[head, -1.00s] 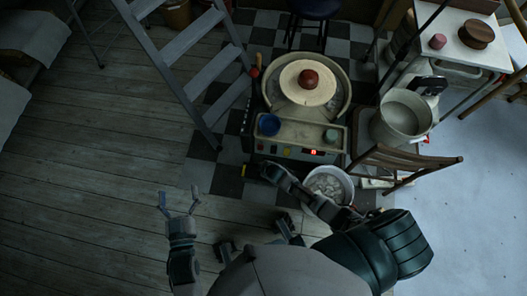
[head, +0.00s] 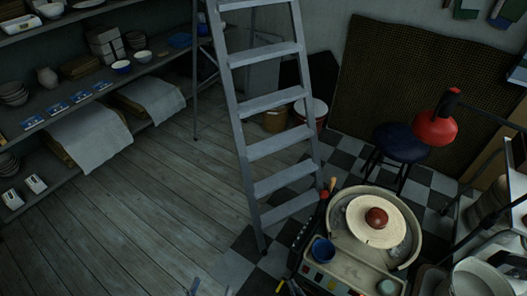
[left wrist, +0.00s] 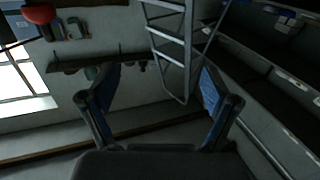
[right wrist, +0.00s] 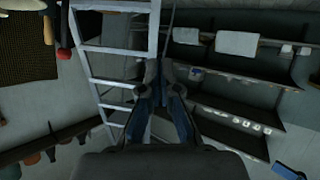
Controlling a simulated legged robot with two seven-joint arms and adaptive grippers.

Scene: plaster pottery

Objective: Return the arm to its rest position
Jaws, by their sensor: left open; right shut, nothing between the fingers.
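My left gripper (left wrist: 158,88) is open and empty in the left wrist view, its two blue-padded fingers wide apart. In the head view only the tips of my left gripper (head: 208,288) show at the bottom edge. My right gripper (right wrist: 163,78) is shut with nothing between its fingers in the right wrist view. In the head view a dark part at the bottom edge, left of the pottery wheel, seems to be my right arm. The rest of both arms is out of the head view.
The pottery wheel (head: 351,225) with a dark red lump (head: 376,217) and a blue cup (head: 322,250) stands at lower right. A grey stepladder (head: 270,148) stands at centre, a dark stool (head: 400,143) behind the wheel. Shelves with bowls line the left. The wooden floor (head: 130,220) is clear.

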